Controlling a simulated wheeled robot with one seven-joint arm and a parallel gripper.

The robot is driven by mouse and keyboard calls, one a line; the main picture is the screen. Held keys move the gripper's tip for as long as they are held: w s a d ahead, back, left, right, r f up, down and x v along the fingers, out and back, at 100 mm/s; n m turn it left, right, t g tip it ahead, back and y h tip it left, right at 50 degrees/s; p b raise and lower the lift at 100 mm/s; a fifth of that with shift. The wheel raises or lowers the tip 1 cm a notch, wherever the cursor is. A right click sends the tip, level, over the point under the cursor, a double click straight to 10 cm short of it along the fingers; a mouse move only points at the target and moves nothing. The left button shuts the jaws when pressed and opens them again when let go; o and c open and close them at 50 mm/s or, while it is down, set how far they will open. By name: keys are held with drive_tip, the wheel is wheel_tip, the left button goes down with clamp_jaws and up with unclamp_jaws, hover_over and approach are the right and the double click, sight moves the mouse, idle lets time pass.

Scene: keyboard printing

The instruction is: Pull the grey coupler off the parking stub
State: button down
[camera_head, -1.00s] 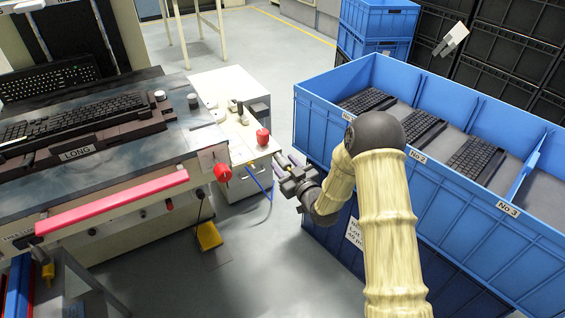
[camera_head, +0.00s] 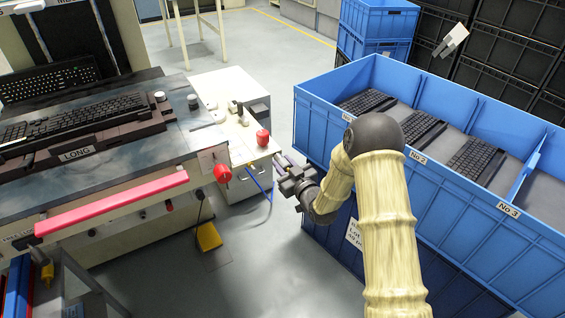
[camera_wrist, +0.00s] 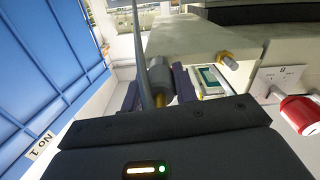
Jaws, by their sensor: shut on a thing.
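My gripper (camera_wrist: 156,88) is shut on the grey coupler (camera_wrist: 159,74), a short grey cylinder between the two dark fingers in the wrist view. A thin grey hose or rod rises past the coupler. A brass-coloured fitting (camera_wrist: 228,61) sticks out of the pale cabinet to its right, apart from the coupler. I cannot tell whether the coupler is on a stub, as its far side is hidden. In the head view my gripper (camera_head: 284,168) is beside the cabinet's right edge, and the coupler is too small to make out.
A large blue bin (camera_head: 440,190) with keyboards stands close on the right. The machine (camera_head: 110,205) is on the left, with a red knob (camera_head: 222,173) facing the gripper. Another red knob (camera_head: 263,138) sits on the cabinet (camera_head: 238,90). A blue hose (camera_head: 259,181) hangs below.

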sight(288, 168)
drive_tip(key=v, duration=0.3)
drive_tip(key=shift+s+d+b, duration=0.2)
drive_tip(key=shift+s+b, duration=0.1)
idle(0.5)
drive_tip(key=s+d+r, duration=0.1)
drive_tip(key=s+d+r+p, duration=0.1)
drive_tip(key=s+r, duration=0.1)
drive_tip(key=shift+s+d, duration=0.15)
idle(0.6)
idle(0.4)
